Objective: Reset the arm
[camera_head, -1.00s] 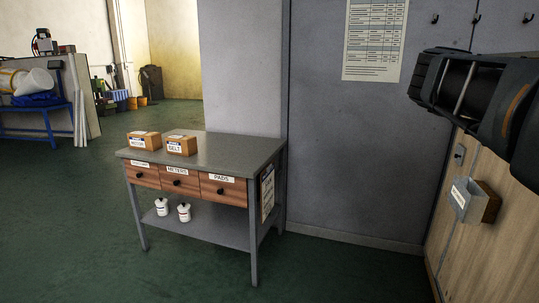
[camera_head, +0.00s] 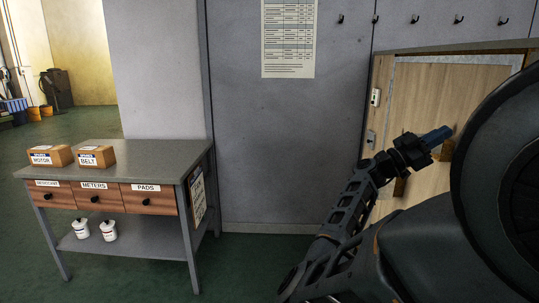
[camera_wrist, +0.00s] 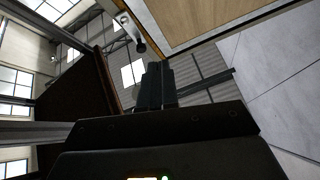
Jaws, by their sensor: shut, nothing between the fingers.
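My arm fills the lower right of the head view, with a large dark link close to the camera at the right edge. My gripper (camera_head: 438,135) points right and slightly up, in front of the wooden panel. It is shut and empty. In the wrist view the closed dark fingers (camera_wrist: 155,72) point up the picture towards a corrugated ceiling.
A grey workbench (camera_head: 160,152) with labelled drawers stands at left, carrying two cardboard boxes (camera_head: 72,156). A wooden panel (camera_head: 430,90) stands behind my gripper at right. A grey wall with hooks and a chart (camera_head: 288,38) is behind.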

